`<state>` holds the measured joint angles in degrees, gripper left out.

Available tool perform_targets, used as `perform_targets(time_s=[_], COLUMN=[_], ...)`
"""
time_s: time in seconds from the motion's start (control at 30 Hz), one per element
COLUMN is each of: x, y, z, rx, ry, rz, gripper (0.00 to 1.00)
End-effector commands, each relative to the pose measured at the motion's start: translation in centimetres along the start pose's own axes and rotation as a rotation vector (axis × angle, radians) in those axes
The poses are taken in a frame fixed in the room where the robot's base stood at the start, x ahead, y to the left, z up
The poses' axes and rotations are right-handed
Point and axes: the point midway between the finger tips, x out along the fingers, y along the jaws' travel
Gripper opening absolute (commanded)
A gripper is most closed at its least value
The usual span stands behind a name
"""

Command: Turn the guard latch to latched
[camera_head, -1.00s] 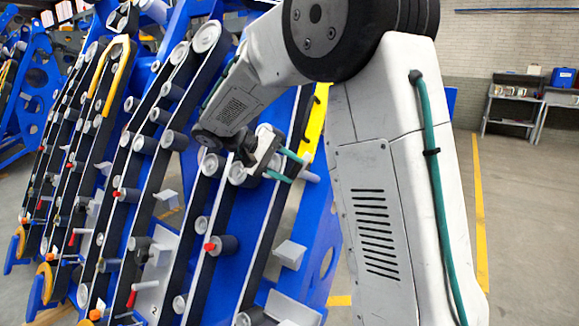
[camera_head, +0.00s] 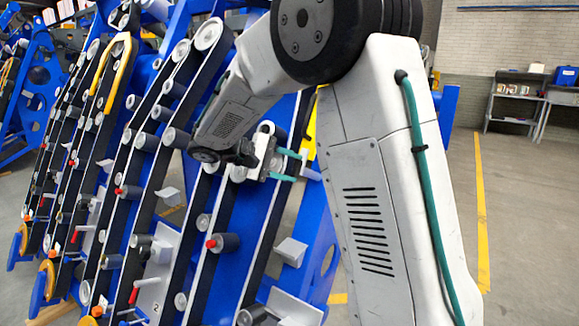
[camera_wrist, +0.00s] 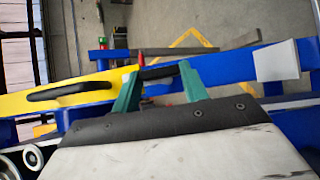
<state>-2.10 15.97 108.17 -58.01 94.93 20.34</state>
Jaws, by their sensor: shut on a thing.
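My gripper (camera_wrist: 162,75) shows in the wrist view with its two teal fingers on either side of a dark bar, which I take to be the guard latch (camera_wrist: 160,72). A small red part shows beside the left fingertip. The latch lies by the end of the yellow guard (camera_wrist: 70,93), which has a black handle. In the head view my gripper (camera_head: 303,165) is at the right edge of the blue frame, just below the yellow guard (camera_head: 310,128). The latch's exact angle cannot be told.
Belts and rollers (camera_head: 175,138) on blue frames fill the left of the head view. A pale block (camera_wrist: 277,61) stands on the blue beam (camera_wrist: 225,68) right of my fingers. Open floor (camera_head: 520,220) lies to the right, with a shelf (camera_head: 514,98) by the wall.

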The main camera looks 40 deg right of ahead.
Motion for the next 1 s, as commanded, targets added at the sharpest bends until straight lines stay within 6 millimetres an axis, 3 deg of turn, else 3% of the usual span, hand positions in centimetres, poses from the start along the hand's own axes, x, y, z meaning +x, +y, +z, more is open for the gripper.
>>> perform_targets(time_s=[0.07, 0.1, 0.17, 0.2, 0.53, 1.0], x=[-0.2, -0.2, -0.2, -0.2, -0.5, -7.4], y=[0.2, 0.2, 0.2, 0.2, 0.1, 0.1], z=[-0.1, -0.1, -0.1, -0.1, -0.1, -0.2], rx=[0.004, 0.004, 0.004, 0.003, 0.002, 0.002], ry=[0.008, 0.008, 0.007, 0.006, 0.003, 0.004], rz=[0.002, 0.002, 0.002, 0.001, 0.001, 0.001], gripper=[0.21, 0.46, 0.63, 0.65, 0.65, 0.65])
